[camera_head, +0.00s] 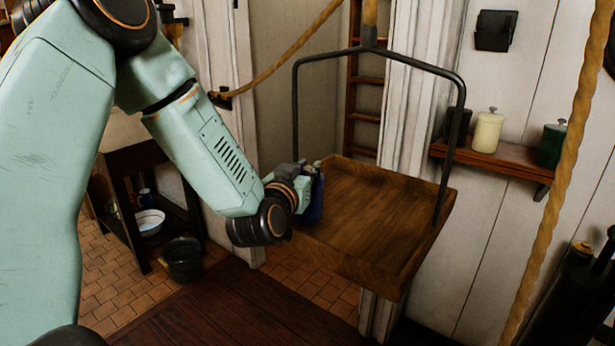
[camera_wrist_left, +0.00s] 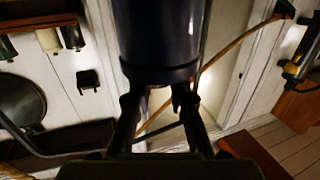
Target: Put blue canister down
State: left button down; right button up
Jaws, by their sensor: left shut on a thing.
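The dark blue canister (camera_head: 316,202) is at the left corner of the hanging wooden tray (camera_head: 375,215). My left gripper (camera_head: 309,178) is shut on it, and partly covers it in the head view. The canister (camera_wrist_left: 160,38) fills the top middle of the left wrist view, between the gripper's fingers (camera_wrist_left: 160,98). I cannot tell whether its base touches the tray floor. The rest of the tray floor is bare. My right gripper is not in view.
A black metal bail (camera_head: 380,50) arches over the tray. A wall shelf (camera_head: 490,160) on the right bears a cream canister (camera_head: 487,132), a green one (camera_head: 551,146) and a dark one. A rope (camera_head: 560,170) hangs at right. A bucket (camera_head: 182,260) stands on the floor.

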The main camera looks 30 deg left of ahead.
pick_arm(q)
jog(key=shift+w+d+f, duration=0.1)
jog(key=shift+d+f, duration=0.05)
jog(key=shift+f, duration=0.2)
jog(key=shift+w+f, duration=0.15)
jog(key=shift+w, duration=0.15)
jog(key=c, duration=1.7)
grip_release()
jog(key=shift+a+f, duration=0.1)
jog(key=shift+a, duration=0.1)
jog(key=o, duration=0.4)
jog(key=shift+s+d+r, duration=0.1)
jog(key=shift+s+r, duration=0.15)
jog(key=shift+s, duration=0.1)
jog(key=shift+o, duration=0.2)
jog(key=shift+w+f, duration=0.2)
jog(key=shift+w, duration=0.05)
jog(key=p+v, duration=0.1)
jog(key=v, duration=0.8)
jog(key=shift+s+r, duration=0.1)
jog(key=shift+s, duration=0.1)
jog(key=p+v, duration=0.2)
jog(key=p, duration=0.1)
jog(key=shift+s+d, duration=0.15)
jog(key=shift+s, duration=0.15)
